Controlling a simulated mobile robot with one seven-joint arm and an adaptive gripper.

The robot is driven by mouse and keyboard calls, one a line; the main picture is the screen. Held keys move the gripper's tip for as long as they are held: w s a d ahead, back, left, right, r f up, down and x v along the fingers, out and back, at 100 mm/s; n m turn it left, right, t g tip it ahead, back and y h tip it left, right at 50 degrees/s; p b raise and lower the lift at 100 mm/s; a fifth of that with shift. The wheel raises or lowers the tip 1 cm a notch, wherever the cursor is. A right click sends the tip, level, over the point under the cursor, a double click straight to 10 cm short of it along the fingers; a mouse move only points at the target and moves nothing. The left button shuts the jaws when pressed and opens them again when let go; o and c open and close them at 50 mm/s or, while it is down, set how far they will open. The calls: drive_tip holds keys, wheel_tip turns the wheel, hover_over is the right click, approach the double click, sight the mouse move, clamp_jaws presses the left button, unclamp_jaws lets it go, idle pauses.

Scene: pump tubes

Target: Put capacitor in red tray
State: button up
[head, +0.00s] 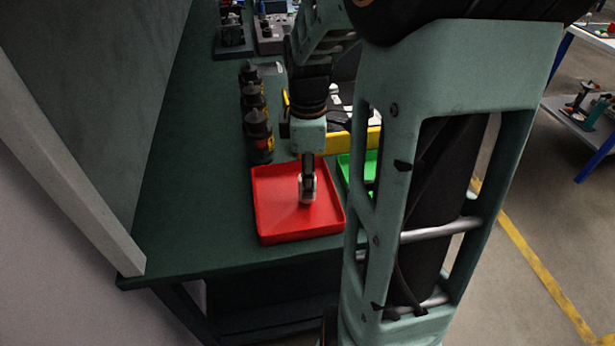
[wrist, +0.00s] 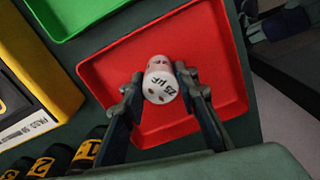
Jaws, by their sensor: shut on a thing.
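The capacitor (wrist: 161,82) is a small white cylinder with dark lettering on its end. My gripper (wrist: 160,90) is shut on it, one finger on each side, in the wrist view. In the head view my gripper (head: 308,182) points down over the red tray (head: 270,228), with the white capacitor (head: 307,196) at its tip. The red tray also fills the middle of the wrist view (wrist: 215,60), behind the capacitor. No other thing shows in the tray. I cannot tell whether the capacitor touches the tray floor.
A green tray (head: 345,170) stands right of the red tray, partly hidden by my arm. A row of dark cylinders (head: 257,135) stands behind the red tray. A yellow-edged case (head: 345,143) is behind the trays. The green table (head: 190,190) is clear to the left.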

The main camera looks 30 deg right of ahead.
drive_tip(key=shift+f+b, duration=0.3)
drive_tip(key=shift+f, duration=0.25)
idle(0.4)
drive_tip(key=o, duration=1.2)
drive_tip(key=shift+o, duration=0.2)
